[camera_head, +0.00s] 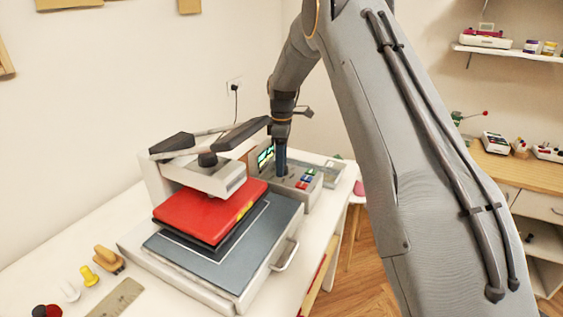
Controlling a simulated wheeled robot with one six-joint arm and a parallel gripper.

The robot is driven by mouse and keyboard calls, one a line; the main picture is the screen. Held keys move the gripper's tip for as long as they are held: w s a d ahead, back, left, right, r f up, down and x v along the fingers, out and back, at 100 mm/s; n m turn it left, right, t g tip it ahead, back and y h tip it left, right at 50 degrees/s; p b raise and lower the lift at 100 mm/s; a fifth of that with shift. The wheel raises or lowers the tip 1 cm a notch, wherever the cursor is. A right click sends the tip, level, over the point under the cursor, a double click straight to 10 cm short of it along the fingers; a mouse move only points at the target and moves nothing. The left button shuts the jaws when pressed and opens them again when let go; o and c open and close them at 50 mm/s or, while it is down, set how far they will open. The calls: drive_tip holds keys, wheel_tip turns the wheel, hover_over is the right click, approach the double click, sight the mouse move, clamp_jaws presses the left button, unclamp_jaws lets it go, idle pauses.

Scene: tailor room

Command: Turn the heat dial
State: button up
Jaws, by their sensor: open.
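The heat press (222,182) stands on the white table, with a red pad above a dark grey lower plate. Its grey control box (308,197) is behind and to the right of the plate, with a lit green screen (265,156) and several coloured buttons (307,177). My gripper (281,171) points down over this box, between the screen and the buttons. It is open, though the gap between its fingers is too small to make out. I cannot pick out the heat dial; my gripper covers part of the panel. Whether it touches the panel is unclear.
The press's dark lever arms (238,134) are close to the left of my gripper. A ruler (118,298) and several small tools lie at the table's front left. A wooden counter (520,167) and a shelf (510,52) with devices are at the right.

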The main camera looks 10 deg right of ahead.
drive_tip(key=c, duration=1)
drive_tip(key=shift+c, duration=0.2)
drive_tip(key=m+b, duration=0.2)
drive_tip(key=m, duration=0.3)
drive_tip(key=shift+w+d+m, duration=0.1)
drive_tip(key=shift+m, duration=0.2)
drive_tip(key=m+b, duration=0.1)
drive_tip(key=m, duration=0.5)
drive_tip(key=shift+d+t+b, duration=0.15)
drive_tip(key=shift+t+b, duration=0.15)
drive_tip(key=shift+r, duration=0.1)
drive_tip(key=o, duration=1)
